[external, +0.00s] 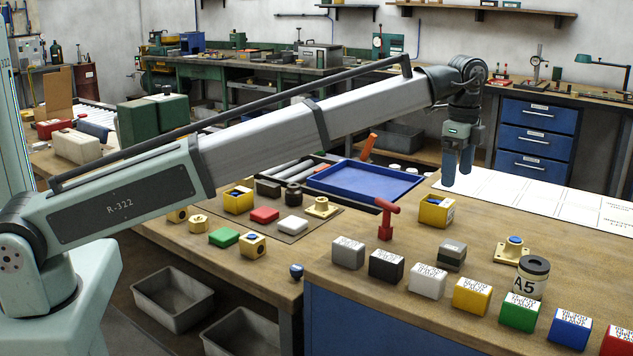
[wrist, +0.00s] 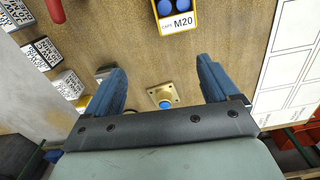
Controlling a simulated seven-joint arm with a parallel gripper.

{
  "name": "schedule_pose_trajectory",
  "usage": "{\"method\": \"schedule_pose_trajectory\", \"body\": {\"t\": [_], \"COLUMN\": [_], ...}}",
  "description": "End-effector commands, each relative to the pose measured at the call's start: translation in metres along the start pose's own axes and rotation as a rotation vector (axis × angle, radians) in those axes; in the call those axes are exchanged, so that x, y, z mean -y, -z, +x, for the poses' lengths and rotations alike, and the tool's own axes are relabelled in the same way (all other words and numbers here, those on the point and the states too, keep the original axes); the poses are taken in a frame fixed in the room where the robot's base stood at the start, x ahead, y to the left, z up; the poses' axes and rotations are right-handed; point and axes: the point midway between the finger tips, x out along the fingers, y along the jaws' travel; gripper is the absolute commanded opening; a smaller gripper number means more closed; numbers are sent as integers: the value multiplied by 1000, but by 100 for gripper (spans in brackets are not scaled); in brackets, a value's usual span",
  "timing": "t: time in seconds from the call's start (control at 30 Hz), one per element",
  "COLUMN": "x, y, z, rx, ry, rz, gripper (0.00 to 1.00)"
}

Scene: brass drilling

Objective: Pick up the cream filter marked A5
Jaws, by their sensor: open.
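The cream filter marked A5 (external: 525,287) stands upright on the front right workbench in the external view. It has a dark round top with a hole and black A5 lettering.
A brass flanged fitting with a blue tip (external: 512,250) stands just behind the filter. A grey block (external: 452,255) is left of it. A row of coloured labelled blocks, including green (external: 519,313), lines the front edge. A yellow M20 box (external: 436,211) stands farther back.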

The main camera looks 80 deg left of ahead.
Motion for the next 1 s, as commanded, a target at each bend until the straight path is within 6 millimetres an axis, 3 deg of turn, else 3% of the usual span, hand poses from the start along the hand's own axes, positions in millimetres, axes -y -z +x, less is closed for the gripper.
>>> {"method": "schedule_pose_trajectory", "body": {"t": [0.03,0.3,0.5,0.6,0.77,1.0], "x": [-15,-92,-137,-145,-135,-136], "y": [23,138,203,227,233,230], "z": [0,-4,-9,-13,-16,2], "rx": [0,0,0,0,1,2], "ry": [0,0,0,0,0,-1], "rz": [32,191,276,294,273,258], "gripper": [88,88,88,88,88,88]}}
